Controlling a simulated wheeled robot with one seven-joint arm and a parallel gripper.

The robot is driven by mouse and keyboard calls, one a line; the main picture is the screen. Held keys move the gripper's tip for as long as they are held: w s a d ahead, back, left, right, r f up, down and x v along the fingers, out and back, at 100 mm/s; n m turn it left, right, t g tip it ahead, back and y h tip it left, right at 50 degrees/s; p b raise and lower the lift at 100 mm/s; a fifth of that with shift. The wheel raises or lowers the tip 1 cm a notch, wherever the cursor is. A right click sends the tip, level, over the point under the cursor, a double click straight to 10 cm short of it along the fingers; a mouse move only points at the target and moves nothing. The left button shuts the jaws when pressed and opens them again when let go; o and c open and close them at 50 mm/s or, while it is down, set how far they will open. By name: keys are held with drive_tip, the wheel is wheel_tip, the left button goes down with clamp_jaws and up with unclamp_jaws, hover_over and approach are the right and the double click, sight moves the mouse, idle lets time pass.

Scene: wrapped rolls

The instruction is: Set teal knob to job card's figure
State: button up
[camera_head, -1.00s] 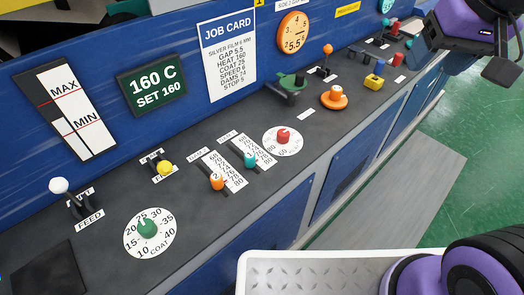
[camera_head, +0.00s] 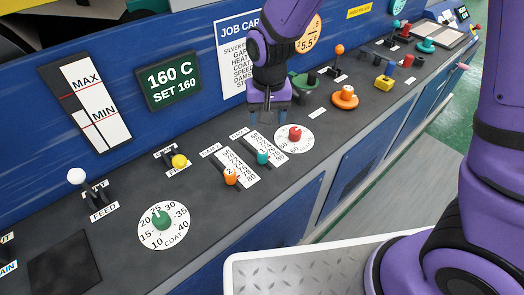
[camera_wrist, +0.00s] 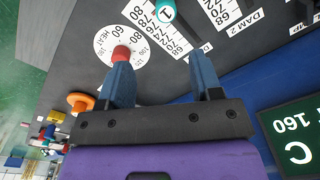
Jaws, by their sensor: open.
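A teal knob (camera_head: 262,157) marked 1 sits on a white number scale, the right one of two DAM scales; its exact reading is too small to tell. In the wrist view the teal knob (camera_wrist: 166,13) is at the top edge, partly cut off. The job card (camera_head: 232,50) hangs on the blue back panel, its right part hidden by my arm; the earlier frame reads DAMS 74. My gripper (camera_head: 268,119) is open and empty above the panel, behind the teal knob. In the wrist view my gripper (camera_wrist: 162,60) has its fingers apart, with nothing between them.
An orange knob (camera_head: 231,177) marked 2 sits on the neighbouring scale. A red HEAT knob (camera_head: 295,133) is right of the teal knob. A green COAT dial (camera_head: 161,220), yellow lever knob (camera_head: 179,161) and orange knob (camera_head: 345,95) stand nearby.

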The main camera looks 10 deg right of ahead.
sight(262, 150)
drive_tip(key=shift+a+f, duration=0.3)
drive_tip(key=shift+f, duration=0.35)
drive_tip(key=shift+a+f, duration=0.3)
drive_tip(key=shift+f, duration=0.3)
wheel_tip(262, 150, down, 10)
drive_tip(key=shift+f, duration=0.15)
